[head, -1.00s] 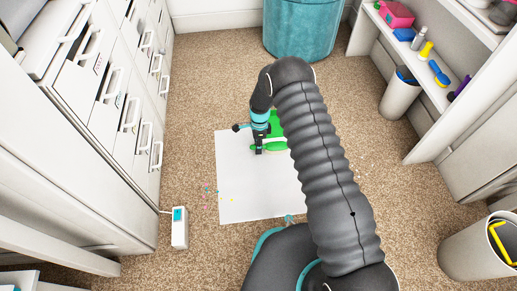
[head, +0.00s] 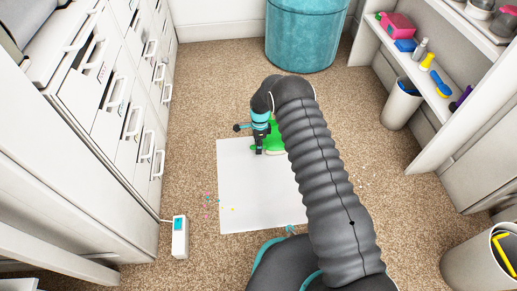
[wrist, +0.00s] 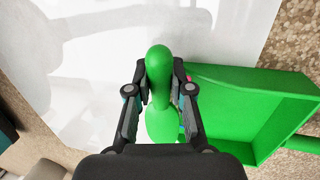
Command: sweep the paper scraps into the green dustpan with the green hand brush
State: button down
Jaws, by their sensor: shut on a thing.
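My gripper (wrist: 160,115) is shut on the green hand brush (wrist: 158,62), with one finger on each side of it. In the head view, my gripper (head: 259,150) is over the upper part of the white sheet. The green dustpan (wrist: 265,82) lies right beside the brush, its hollow facing up; my arm partly hides it in the head view (head: 276,135). A few coloured specks (wrist: 182,128) show between brush and dustpan. Several small paper scraps (head: 210,200) lie around the sheet's left edge, some on the carpet. The brush's bristles are hidden.
The white sheet (head: 245,195) lies on beige carpet. A white drawer unit (head: 110,100) stands at left, with a small white box (head: 180,238) near it. A teal bin (head: 305,35) stands behind. Shelves (head: 440,95) and a white bin (head: 475,255) are at right.

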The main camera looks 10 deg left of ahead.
jog(key=shift+r, duration=0.25)
jog(key=shift+w+a, duration=0.15)
jog(key=shift+w, duration=0.45)
jog(key=shift+w+a, duration=0.15)
jog(key=shift+w, duration=0.4)
jog(key=shift+f, duration=0.3)
jog(key=shift+w+a+r, duration=0.1)
jog(key=shift+w+a, duration=0.15)
jog(key=shift+w, duration=0.45)
